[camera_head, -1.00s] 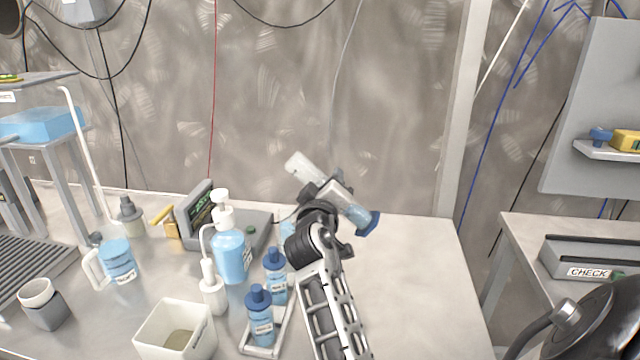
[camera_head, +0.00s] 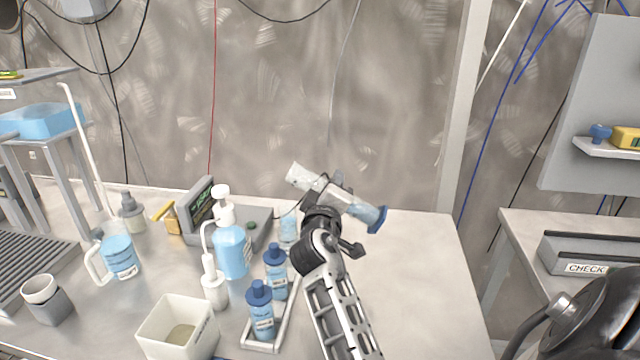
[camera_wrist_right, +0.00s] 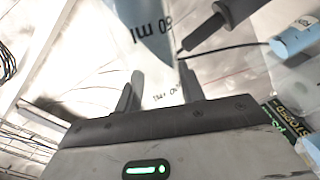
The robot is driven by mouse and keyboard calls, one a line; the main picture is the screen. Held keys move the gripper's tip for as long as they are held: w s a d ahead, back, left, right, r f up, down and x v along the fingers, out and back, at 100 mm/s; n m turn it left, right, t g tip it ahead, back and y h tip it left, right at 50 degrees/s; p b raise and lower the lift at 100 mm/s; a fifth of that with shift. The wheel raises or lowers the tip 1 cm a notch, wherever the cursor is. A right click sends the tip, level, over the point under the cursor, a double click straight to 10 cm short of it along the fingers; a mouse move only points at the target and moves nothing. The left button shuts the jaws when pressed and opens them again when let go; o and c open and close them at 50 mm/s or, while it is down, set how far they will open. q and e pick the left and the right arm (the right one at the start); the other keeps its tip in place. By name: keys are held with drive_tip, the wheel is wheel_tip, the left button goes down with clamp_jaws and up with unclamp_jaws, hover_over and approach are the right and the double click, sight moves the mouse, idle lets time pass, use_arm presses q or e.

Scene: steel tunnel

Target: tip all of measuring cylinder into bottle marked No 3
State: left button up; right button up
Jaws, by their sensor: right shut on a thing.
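The measuring cylinder (camera_head: 362,209) is clear with a blue foot. It is tilted close to level, mouth to the upper left and foot to the right, with blue liquid toward the foot. My right gripper (camera_head: 328,195) is shut around its middle; the wrist view shows the cylinder wall (camera_wrist_right: 150,35) with printed marks between the fingers. Two blue-capped bottles (camera_head: 276,272) (camera_head: 262,312) stand in a white tray. I cannot read No 3 on any label. My left gripper is out of view.
A pump bottle (camera_head: 231,250), a white dropper-like bottle (camera_head: 213,287) and a square white container (camera_head: 178,330) crowd the left of my right arm. A grey device with a dark display (camera_head: 201,207) stands behind. The table to the right is clear.

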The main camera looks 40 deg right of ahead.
drive_tip(key=shift+d+f+n, duration=0.1)
drive_tip(key=shift+f+n, duration=0.85)
drive_tip(key=shift+n, duration=0.25)
drive_tip(key=shift+f, duration=0.1)
wheel_tip(320, 180, down, 2)
drive_tip(key=shift+f+n, duration=0.1)
drive_tip(key=shift+n, duration=1.1)
